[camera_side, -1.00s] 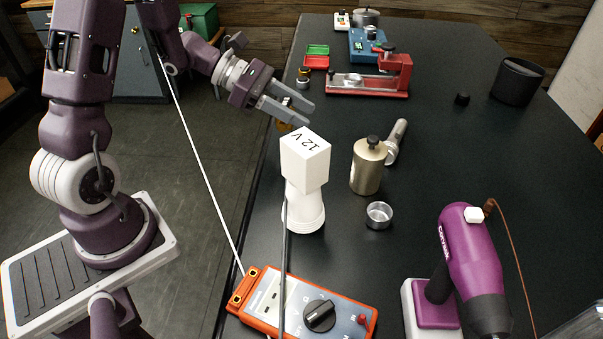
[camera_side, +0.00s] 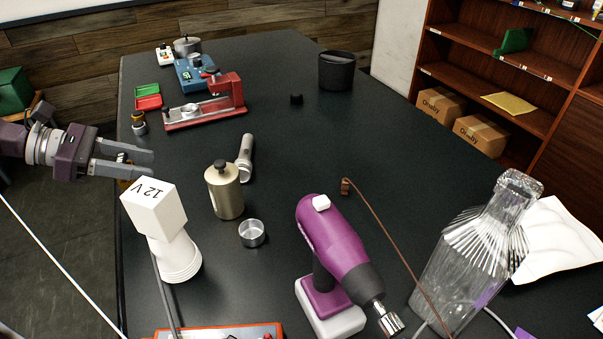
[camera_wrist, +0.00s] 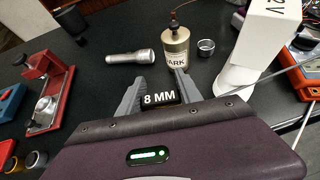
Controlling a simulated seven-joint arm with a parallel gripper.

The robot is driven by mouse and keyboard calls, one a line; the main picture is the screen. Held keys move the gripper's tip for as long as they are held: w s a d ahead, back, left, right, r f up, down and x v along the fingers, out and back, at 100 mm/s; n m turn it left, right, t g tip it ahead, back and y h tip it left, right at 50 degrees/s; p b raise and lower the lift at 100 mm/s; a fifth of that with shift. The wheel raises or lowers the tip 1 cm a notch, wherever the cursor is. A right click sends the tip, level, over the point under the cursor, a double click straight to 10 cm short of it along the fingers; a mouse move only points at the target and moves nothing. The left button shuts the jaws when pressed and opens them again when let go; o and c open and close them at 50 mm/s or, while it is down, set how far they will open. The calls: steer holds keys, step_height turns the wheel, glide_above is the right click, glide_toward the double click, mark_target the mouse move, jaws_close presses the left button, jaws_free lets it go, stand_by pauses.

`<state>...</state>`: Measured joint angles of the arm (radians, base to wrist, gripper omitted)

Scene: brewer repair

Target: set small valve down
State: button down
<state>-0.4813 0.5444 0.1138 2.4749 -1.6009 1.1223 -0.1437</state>
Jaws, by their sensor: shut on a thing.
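My gripper (camera_side: 149,162) is over the left edge of the black table, behind the white 12 V block. In the wrist view my gripper (camera_wrist: 161,84) is shut on a small dark piece marked 8 MM (camera_wrist: 160,99), which I take to be the small valve. In the side view the small valve (camera_side: 123,157) shows only as a dark and brassy bit between the fingers, with brass below them. The fingers hide most of it, and I cannot tell whether it touches the table.
The white 12 V block (camera_side: 153,204) stands close in front of my gripper. A metal canister (camera_side: 223,190), a silver cup (camera_side: 252,233) and a flashlight (camera_side: 245,158) are to the right. A red stand (camera_side: 205,112) and a brass-and-black fitting (camera_side: 138,123) are behind. The table's right middle is mostly clear.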

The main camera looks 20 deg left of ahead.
step_height(320, 180, up, 7)
steer(key=w+d+f+m+g+h, duration=0.1)
steer(key=w+d+f+m+g, duration=0.1)
steer(key=w+d, duration=0.85)
steer(key=w+d+r+m, duration=0.1)
steer(key=w+d, duration=0.4)
steer(key=d, duration=0.3)
steer(key=w+d+r, duration=0.1)
steer(key=w+d, duration=0.4)
steer(key=d, duration=0.3)
steer(key=shift+g+h, duration=0.4)
steer(key=f, duration=1.5)
steer(key=shift+s+a, duration=0.2)
steer(key=shift+f, duration=0.3)
steer(key=c, duration=0.8)
jaws_free()
steer(key=shift+f, duration=0.1)
